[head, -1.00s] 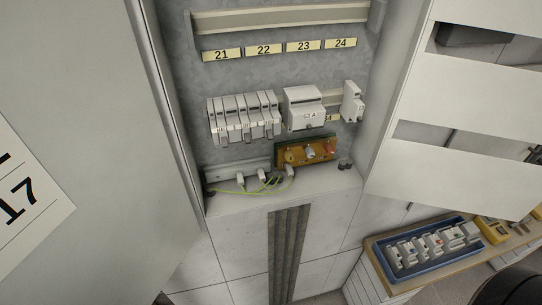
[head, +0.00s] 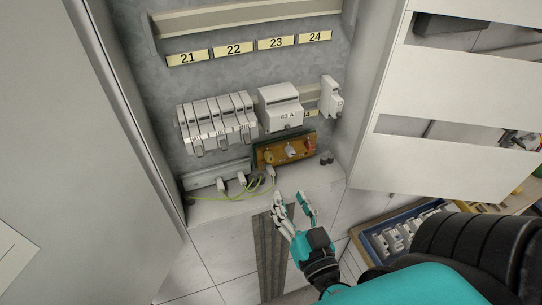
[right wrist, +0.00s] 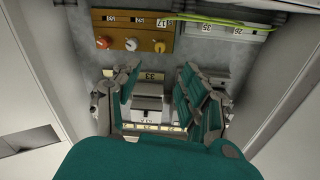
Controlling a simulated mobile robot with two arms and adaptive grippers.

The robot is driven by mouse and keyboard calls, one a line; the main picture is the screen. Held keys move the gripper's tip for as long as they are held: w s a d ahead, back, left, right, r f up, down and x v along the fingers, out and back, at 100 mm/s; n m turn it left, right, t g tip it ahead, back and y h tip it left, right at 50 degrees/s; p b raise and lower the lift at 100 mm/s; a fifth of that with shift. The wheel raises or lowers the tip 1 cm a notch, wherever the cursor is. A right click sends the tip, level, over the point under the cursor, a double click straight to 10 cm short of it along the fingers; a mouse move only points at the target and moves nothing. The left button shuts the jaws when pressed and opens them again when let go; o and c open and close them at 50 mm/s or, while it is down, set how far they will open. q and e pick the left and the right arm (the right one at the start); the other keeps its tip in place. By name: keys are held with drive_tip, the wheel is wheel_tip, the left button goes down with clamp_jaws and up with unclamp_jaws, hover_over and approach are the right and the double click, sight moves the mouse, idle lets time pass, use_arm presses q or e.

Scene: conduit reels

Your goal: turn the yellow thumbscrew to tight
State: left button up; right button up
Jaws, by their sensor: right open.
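The yellow thumbscrew (head: 269,156) sits at the left end of an orange-brown board (head: 287,161) on the cabinet's lower back. A grey-white knob (head: 291,151) and a red knob (head: 309,144) are to its right. In the right wrist view, which is turned over, the yellow thumbscrew (right wrist: 159,46) is at the right end of the board. My right gripper (head: 292,197) is open and empty, in front of and below the board, apart from it. Its spread fingers also show in the right wrist view (right wrist: 160,75). My left gripper is out of view.
Grey modules (head: 217,122) and a larger 63 A module (head: 281,107) are above the board. Green-yellow wires (head: 238,193) run beside it at the left. Cabinet doors stand open on both sides. A blue tray (head: 368,235) of modules is at lower right.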

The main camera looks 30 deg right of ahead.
sight(271, 160)
drive_tip(key=p+x, duration=0.3)
drive_tip(key=x, duration=0.9)
drive_tip(key=shift+w+p, duration=0.15)
drive_tip(key=shift+p, duration=0.15)
clamp_jaws()
